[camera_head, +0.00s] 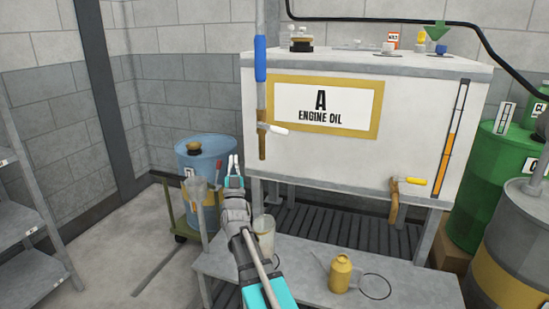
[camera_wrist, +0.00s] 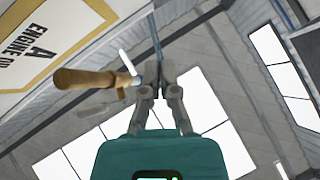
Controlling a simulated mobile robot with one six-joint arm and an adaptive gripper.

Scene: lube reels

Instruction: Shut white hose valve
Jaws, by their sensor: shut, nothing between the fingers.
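The white hose valve is a white lever (camera_head: 279,129) on a brass body (camera_head: 262,140) at the lower end of a hanging hose with a blue sleeve (camera_head: 260,58), in front of the engine oil tank. The lever sticks out to the right, roughly crosswise to the upright brass spout. In the wrist view, the brass spout (camera_wrist: 85,78) and white lever (camera_wrist: 127,62) show just left of my fingertips. My gripper (camera_head: 233,160) points up, below and left of the valve in the head view. Its fingers (camera_wrist: 161,72) are together and empty, apart from the lever.
The white tank (camera_head: 425,135) fills the back, with a yellow-handled tap (camera_head: 414,181) at its lower right. A grey bench (camera_head: 310,285) below holds a yellow oil can (camera_head: 340,273) and a clear jug (camera_head: 264,238). A blue drum (camera_head: 205,155) stands on a cart at left.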

